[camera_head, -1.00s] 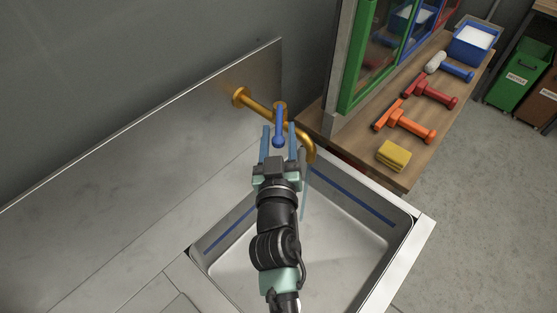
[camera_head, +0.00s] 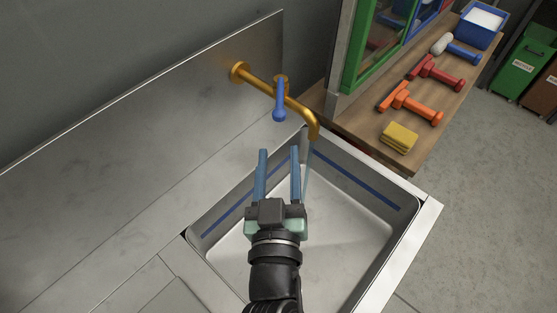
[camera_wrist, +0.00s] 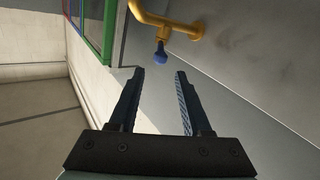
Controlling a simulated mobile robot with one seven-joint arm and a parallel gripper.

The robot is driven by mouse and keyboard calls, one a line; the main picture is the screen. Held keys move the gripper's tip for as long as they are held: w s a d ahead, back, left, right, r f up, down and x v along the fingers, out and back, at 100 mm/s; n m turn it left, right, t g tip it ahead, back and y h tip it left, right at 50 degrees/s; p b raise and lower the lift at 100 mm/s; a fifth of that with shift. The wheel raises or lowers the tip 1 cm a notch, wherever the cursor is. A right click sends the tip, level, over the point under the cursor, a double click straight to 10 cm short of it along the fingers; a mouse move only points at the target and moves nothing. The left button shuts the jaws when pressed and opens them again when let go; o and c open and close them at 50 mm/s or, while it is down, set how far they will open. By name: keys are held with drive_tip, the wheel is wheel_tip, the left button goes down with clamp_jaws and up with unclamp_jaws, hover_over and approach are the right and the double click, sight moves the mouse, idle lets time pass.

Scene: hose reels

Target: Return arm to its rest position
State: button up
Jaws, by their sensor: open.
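My gripper (camera_head: 279,160) is open and empty, with its two blue fingers apart, over the sink in the head view. It is apart from the brass faucet (camera_head: 256,86) and its blue handle (camera_head: 279,101), which are above it in the picture. In the wrist view, the gripper fingers (camera_wrist: 155,82) are spread with nothing between them. The faucet (camera_wrist: 178,27) and the blue handle (camera_wrist: 160,54) show beyond the fingertips. A thin stream of water (camera_head: 308,168) appears to run from the spout into the sink.
The metal sink (camera_head: 330,240) lies under my arm. To the right, a wooden bench (camera_head: 400,158) holds a yellow sponge (camera_head: 399,137), orange (camera_head: 412,104) and red (camera_head: 436,72) spray nozzles, and a blue bin (camera_head: 480,25). Green-framed panes (camera_head: 357,60) stand beside the bench.

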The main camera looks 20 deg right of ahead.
drive_tip(key=shift+w+r, duration=0.1)
drive_tip(key=shift+r, duration=0.05)
drive_tip(key=w+a+r+t+y, duration=0.1)
drive_tip(key=w+a+r+t, duration=0.15)
drive_tip(key=r, duration=0.85)
drive_tip(key=w+a+r+t, duration=0.2)
drive_tip(key=r+t, duration=0.1)
drive_tip(key=r, duration=0.8)
drive_tip(key=s+a+r+n+t+y, duration=0.1)
drive_tip(key=s+a+r+t+y, duration=0.1)
drive_tip(key=r, duration=0.8)
drive_tip(key=s+a+r+n+t+y, duration=0.1)
drive_tip(key=s+a+r+t+y, duration=0.2)
drive_tip(key=r, duration=0.8)
drive_tip(key=shift+s+a+y, duration=0.7)
drive_tip(key=shift+s+a, duration=0.35)
drive_tip(key=shift+a, duration=0.15)
drive_tip(key=shift+w, duration=0.1)
